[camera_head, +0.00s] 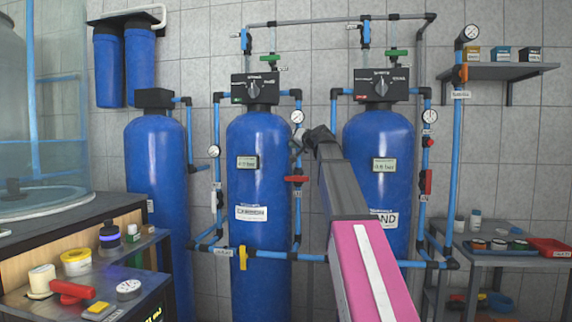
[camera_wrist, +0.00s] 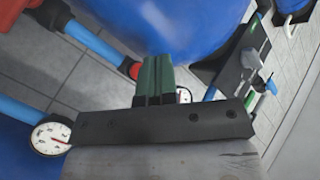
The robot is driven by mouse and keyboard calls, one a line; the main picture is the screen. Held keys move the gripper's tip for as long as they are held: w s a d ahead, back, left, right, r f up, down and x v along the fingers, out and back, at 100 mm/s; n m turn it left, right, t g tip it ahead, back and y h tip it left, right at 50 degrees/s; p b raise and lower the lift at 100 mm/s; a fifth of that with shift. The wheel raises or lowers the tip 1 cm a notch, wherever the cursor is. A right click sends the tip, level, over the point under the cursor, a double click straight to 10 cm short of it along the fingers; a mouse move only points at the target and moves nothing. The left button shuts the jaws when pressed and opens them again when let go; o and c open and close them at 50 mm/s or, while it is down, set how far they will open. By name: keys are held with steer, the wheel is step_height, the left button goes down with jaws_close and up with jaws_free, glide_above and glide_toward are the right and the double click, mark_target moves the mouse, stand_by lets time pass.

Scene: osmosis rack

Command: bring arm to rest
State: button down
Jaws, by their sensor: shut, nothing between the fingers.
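My arm reaches up from the bottom right of the head view, its pink and white link (camera_head: 372,270) nearest the camera. My gripper (camera_head: 298,140) is small at the arm's far end, in front of the pipes between the middle blue tank (camera_head: 258,185) and the right blue tank (camera_head: 380,140). It appears close to a round gauge (camera_head: 297,116); whether they touch cannot be told. In the wrist view my gripper (camera_wrist: 154,62) shows as two dark green fingers, shut together with nothing held. A blue tank (camera_wrist: 165,22) is beyond them.
Blue pipes with a red valve (camera_head: 296,179) and a yellow valve (camera_head: 243,257) run beside the arm. A cluttered bench (camera_head: 75,240) stands at left, a shelf (camera_head: 500,71) and small table (camera_head: 505,255) at right. A gauge (camera_wrist: 50,136) lies left of my fingers.

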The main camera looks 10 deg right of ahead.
steer(key=s+a+f+g+h, duration=0.1)
steer(key=s+f+g, duration=0.15)
steer(key=f, duration=1.15)
steer(key=s+f+g+h, duration=0.1)
steer(key=s+f+g, duration=0.15)
steer(key=f, duration=1.05)
steer(key=s+a+f+g+h, duration=0.1)
steer(key=s+f+g, duration=0.15)
steer(key=f, duration=1.15)
steer(key=s+d+f+n+g+h, duration=0.2)
steer(key=s+f+g+h, duration=0.2)
steer(key=s+f, duration=2.3)
step_height(320, 180, down, 3)
steer(key=g, duration=0.3)
steer(key=shift+s+d, duration=0.15)
steer(key=shift+s, duration=0.15)
steer(key=shift+f, duration=0.1)
